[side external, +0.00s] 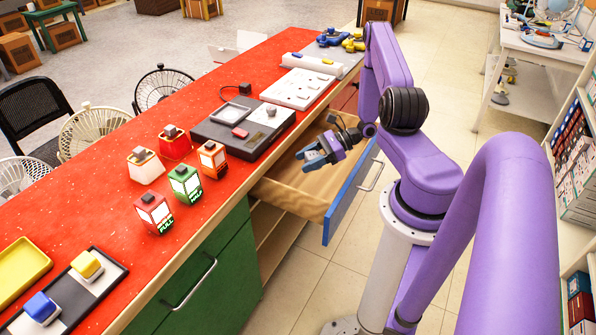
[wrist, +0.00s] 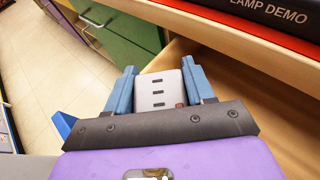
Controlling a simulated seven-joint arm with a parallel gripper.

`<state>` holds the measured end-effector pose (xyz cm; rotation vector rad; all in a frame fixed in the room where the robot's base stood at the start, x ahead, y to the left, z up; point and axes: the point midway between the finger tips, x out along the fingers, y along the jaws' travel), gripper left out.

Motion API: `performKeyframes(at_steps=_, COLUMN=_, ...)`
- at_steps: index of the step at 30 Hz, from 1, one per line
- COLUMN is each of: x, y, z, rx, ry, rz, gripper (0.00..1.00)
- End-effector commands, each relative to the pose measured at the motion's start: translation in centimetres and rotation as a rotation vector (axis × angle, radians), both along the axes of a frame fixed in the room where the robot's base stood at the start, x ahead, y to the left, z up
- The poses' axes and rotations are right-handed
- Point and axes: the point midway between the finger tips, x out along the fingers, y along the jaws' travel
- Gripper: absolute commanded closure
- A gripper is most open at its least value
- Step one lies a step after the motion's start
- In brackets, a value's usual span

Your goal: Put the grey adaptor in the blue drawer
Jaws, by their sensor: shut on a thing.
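My gripper (side external: 316,155) hangs over the open blue drawer in the side view. In the wrist view its two blue fingers (wrist: 160,78) are closed on the grey adaptor (wrist: 159,92), a pale block with dark slots and a small reddish spot. The adaptor is hard to make out in the side view. The blue drawer (side external: 349,201) is pulled out from the counter, with a blue front and a wooden inside. Its bare wooden inside also shows in the wrist view (wrist: 241,84). I cannot tell the exact height of the adaptor above the drawer floor.
The red counter (side external: 225,105) runs beside the drawer, its edge close to my gripper. On it stand several small lanterns (side external: 185,184), a dark demo board (side external: 243,125) and a white panel (side external: 298,89). A green drawer (side external: 208,270) below is shut. The floor beyond the drawer is clear.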

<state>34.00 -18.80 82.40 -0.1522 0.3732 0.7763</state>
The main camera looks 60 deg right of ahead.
Motion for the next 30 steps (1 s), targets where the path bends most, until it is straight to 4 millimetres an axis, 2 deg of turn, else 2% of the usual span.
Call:
performKeyframes(at_steps=2, x=1.4, y=-0.7, z=-0.7, rx=-0.002, ry=-0.002, rz=0.002, gripper=0.78)
performKeyframes(at_steps=12, x=4.3, y=-2.4, z=-5.1, rx=0.0, ry=0.0, rz=-0.001, gripper=0.78)
performKeyframes(at_steps=20, x=5.2, y=-2.9, z=-6.3, rx=0.001, ry=0.0, rz=-0.001, gripper=0.78)
performKeyframes(at_steps=27, x=5.4, y=-3.0, z=-8.9, rx=0.002, ry=0.0, rz=-0.002, gripper=0.78)
performKeyframes(at_steps=30, x=5.4, y=-3.0, z=-9.4, rx=0.002, ry=0.0, rz=-0.002, gripper=0.78)
